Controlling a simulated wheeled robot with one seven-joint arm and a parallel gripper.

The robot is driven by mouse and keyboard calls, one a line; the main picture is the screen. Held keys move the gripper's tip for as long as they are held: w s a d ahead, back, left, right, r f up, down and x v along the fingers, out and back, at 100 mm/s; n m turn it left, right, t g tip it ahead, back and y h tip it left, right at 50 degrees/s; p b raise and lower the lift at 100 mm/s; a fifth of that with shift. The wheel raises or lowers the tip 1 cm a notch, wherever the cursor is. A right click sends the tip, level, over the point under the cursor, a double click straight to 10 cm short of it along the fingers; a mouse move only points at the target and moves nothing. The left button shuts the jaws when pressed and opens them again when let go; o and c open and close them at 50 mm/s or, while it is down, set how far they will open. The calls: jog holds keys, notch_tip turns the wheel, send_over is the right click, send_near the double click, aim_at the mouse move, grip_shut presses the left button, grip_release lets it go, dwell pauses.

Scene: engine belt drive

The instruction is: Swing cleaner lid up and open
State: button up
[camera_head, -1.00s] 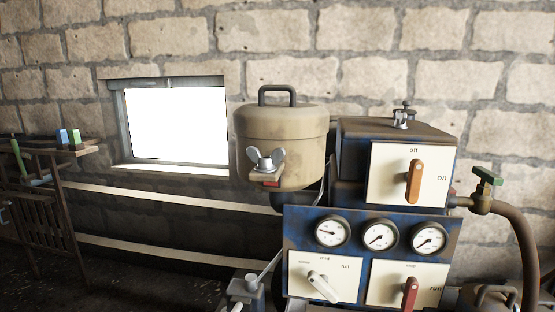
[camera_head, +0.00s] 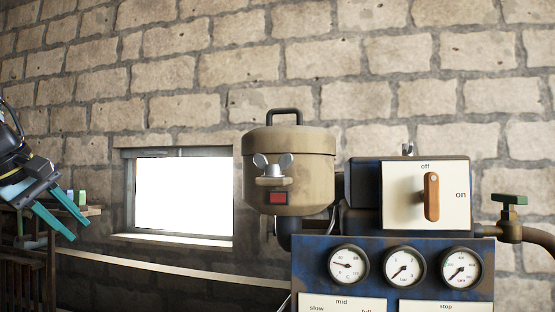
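The cleaner (camera_head: 290,190) is a tan round canister at the middle, beside the blue engine panel. Its lid (camera_head: 290,141) sits flat and closed on top, with a dark arched handle (camera_head: 284,115). A silver wing nut (camera_head: 273,166) stands on a bracket at the front, above a small red tab (camera_head: 278,198). My gripper (camera_head: 66,224) is at the far left, well away from the cleaner. Its two teal fingers are spread apart with nothing between them.
The engine box with an orange on/off lever (camera_head: 431,196) stands right of the cleaner, above several gauges (camera_head: 404,267). A bright window (camera_head: 182,195) and wall lie behind. The space between my gripper and the cleaner looks clear.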

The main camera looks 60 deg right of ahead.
jog(key=s+d+r+m+g+h+b, duration=0.1)
jog(key=s+d+r+g+h+b, duration=0.3)
jog(key=s+d+r, duration=0.5)
jog(key=m+g+h+b, duration=0.2)
jog(key=m+g+b, duration=0.2)
jog(key=g+b, duration=0.2)
send_near(280, 111)
jog(key=shift+t, duration=0.3)
jog(key=p+x, duration=0.1)
jog(key=x, duration=0.4)
jog(key=p+x, duration=0.1)
jog(key=x, duration=0.4)
jog(key=shift+s+d+r, duration=0.15)
jog(key=shift+s+d, duration=0.15)
jog(key=shift+s, duration=0.1)
grip_shut()
